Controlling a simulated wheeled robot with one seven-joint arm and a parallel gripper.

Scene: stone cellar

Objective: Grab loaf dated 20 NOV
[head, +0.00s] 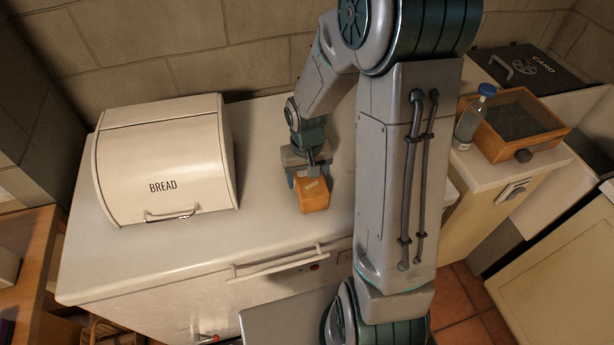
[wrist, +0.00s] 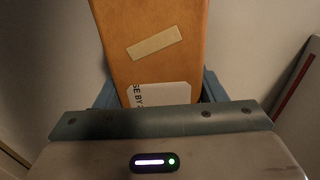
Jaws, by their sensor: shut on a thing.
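An orange-brown loaf (head: 313,196) is between the fingers of my gripper (head: 305,173), at the white counter, right of the bread bin. In the wrist view the loaf (wrist: 160,30) fills the top middle, with my gripper (wrist: 160,98) shut on its sides. A blank tan strip is on its face. A white label below it reads "SE BY 2", and the rest is hidden by my gripper, so the full date cannot be read. Whether the loaf touches the counter cannot be told.
A closed cream bread bin (head: 165,160) marked BREAD stands on the white counter (head: 255,225) at the left. A wooden box (head: 515,125) and a blue-capped bottle (head: 470,122) stand at the right. The counter front between bin and loaf is clear.

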